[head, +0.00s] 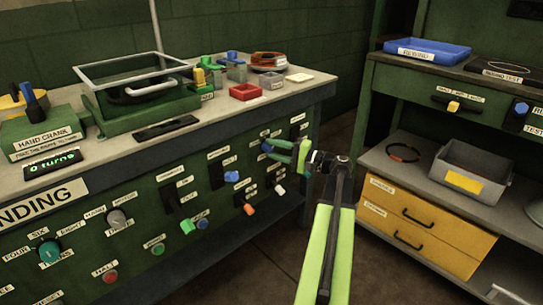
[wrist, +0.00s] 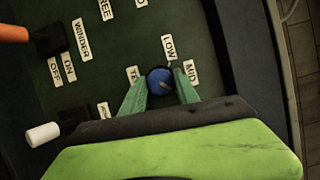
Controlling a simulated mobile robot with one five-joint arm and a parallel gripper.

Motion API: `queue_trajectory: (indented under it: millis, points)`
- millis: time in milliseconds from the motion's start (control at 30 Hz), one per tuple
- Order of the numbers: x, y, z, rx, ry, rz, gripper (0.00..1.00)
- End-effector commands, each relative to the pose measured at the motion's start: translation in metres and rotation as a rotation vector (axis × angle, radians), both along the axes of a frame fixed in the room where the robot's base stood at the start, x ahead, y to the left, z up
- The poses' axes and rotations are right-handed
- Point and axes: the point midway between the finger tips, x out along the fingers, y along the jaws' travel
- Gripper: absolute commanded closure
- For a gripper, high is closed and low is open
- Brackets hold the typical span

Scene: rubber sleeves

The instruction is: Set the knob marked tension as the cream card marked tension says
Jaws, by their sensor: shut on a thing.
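A round blue knob (wrist: 160,82) sits on the dark green front panel, between the two green fingers of my gripper (wrist: 160,84). The fingers are shut on it from both sides. Labels LOW (wrist: 170,47) and MID (wrist: 191,73) are beside it, and a label starting "TE" (wrist: 134,76) is partly hidden by a finger. The knob's pointer is too small to read surely. In the head view my gripper (head: 274,149) reaches the blue knob (head: 266,146) at the right of the panel. A small cream card (head: 299,77) lies on the bench top; its writing is not legible.
An orange-handled lever (head: 249,209) and a white-handled lever (head: 280,189) stick out below the knob. A blue knob (head: 231,176) is to the left. A shelf unit with a blue tray (head: 428,52) stands at right, with floor between.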

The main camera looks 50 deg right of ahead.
Motion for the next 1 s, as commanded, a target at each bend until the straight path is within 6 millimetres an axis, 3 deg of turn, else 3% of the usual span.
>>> queue_trajectory:
  millis: [300, 800, 833, 1000]
  points:
    - [0.0002, -0.0032, -0.0005, 0.105, -0.009, -0.009, 1.0]
    - [-0.0001, -0.0028, 0.0005, 0.122, -0.011, -0.008, 1.0]
    - [-0.0001, -0.0028, 0.0005, 0.121, -0.011, -0.008, 0.6]
    - [-0.0005, -0.0023, 0.0, 0.121, -0.009, -0.006, 0.42]
